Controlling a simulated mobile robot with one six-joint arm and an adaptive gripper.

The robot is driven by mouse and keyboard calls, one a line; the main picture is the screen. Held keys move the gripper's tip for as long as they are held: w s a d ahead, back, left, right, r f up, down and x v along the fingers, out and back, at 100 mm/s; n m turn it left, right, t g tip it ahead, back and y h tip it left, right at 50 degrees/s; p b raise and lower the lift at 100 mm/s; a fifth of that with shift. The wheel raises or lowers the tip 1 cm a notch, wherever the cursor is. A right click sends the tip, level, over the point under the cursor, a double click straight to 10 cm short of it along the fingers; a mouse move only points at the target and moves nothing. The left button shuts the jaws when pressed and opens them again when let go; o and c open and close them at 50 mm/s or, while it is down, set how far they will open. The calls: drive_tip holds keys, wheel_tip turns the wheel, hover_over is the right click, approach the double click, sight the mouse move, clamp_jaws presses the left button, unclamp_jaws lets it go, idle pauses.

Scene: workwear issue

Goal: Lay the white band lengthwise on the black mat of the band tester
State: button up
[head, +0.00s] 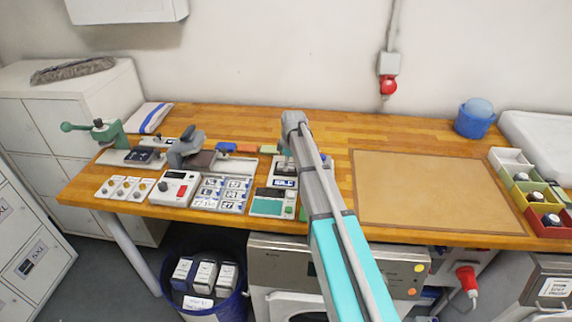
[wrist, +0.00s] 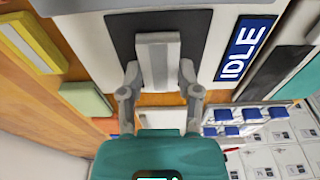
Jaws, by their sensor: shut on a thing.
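In the wrist view my gripper (wrist: 158,82) is shut on the white band (wrist: 158,58), a pale grey-white strip between the two fingers. The band's long side runs up and down the picture. It overlaps the black mat (wrist: 120,32) of the band tester (wrist: 219,48), whose pale body carries a blue IDLE display. Part of the band extends past the mat's near edge. I cannot tell whether the band touches the mat. In the head view my arm covers much of the tester (head: 284,183), and the band cannot be made out.
In the wrist view a yellow piece (wrist: 35,42) and a green piece (wrist: 87,98) lie left of the tester. In the head view a size-card board (head: 221,193) stands left of my arm. A bare brown board (head: 430,190) lies right, with small bins (head: 511,160) beyond.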

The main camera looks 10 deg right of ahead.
sight(290, 165)
drive_tip(key=o, duration=0.8)
drive_tip(key=shift+r, duration=0.15)
drive_tip(key=r+p, duration=0.4)
drive_tip(key=d+r+p, duration=0.1)
drive_tip(key=r+p, duration=0.7)
drive_tip(key=shift+s+d, duration=0.15)
drive_tip(key=shift+s, duration=0.05)
idle(0.8)
drive_tip(key=s+m, duration=0.4)
drive_tip(key=s, duration=0.5)
drive_tip(key=s+a+m+h, duration=0.1)
drive_tip(key=s+m, duration=0.4)
drive_tip(key=s, duration=0.5)
drive_tip(key=s+m, duration=0.5)
drive_tip(key=s, duration=0.4)
drive_tip(key=shift+s+a+f, duration=0.15)
drive_tip(key=shift+s+a, duration=0.1)
drive_tip(key=shift+s, duration=0.15)
